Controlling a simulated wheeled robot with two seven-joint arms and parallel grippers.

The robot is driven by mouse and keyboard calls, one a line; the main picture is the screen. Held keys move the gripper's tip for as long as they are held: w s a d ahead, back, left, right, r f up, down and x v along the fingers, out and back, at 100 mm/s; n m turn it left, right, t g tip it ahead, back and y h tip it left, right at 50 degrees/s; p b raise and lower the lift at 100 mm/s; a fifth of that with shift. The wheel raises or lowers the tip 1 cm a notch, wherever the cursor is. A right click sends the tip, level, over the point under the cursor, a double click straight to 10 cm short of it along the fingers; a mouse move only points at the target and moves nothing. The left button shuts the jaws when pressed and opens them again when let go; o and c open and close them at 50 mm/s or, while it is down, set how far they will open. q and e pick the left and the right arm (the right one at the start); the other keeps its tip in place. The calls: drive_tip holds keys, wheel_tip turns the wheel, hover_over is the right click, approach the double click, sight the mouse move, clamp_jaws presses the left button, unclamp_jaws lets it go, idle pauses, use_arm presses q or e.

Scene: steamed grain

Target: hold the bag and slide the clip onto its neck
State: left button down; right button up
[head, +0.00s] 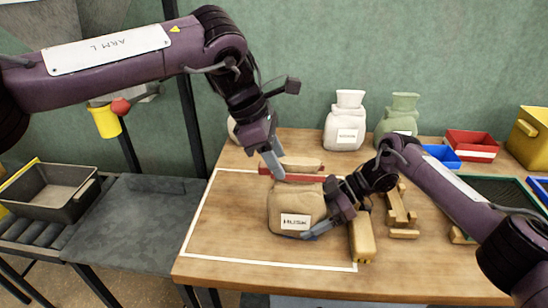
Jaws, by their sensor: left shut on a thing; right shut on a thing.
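The tan bag (284,200) labelled HUSK stands on the table inside the white outline. Its folded top (298,162) shows above a red clip (300,178). The clip lies level across the bag's neck; I cannot tell whether the neck is between its jaws. My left gripper (275,170) comes from above and is shut on the clip near its left end. My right gripper (312,231) is low at the bag's front right, shut on the bag's body beside the label. The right wrist hides part of the bag's right side.
A white sack (345,128) and a green sack (401,108) stand behind. A red bin (471,146) and a blue bin (443,157) are at back right. The table's left front is clear.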

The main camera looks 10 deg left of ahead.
use_arm(q)
drive_tip(key=shift+d, duration=0.2)
use_arm(e)
drive_tip(key=shift+r, duration=0.15)
use_arm(q)
drive_tip(key=c, duration=0.9)
unclamp_jaws()
drive_tip(key=shift+o, duration=0.2)
drive_tip(key=shift+r, duration=0.1)
drive_tip(key=v, duration=1.1)
drive_tip(key=shift+a+r, duration=0.2)
drive_tip(key=shift+r, duration=0.15)
drive_tip(key=shift+w, duration=0.1)
use_arm(e)
drive_tip(key=o, duration=0.7)
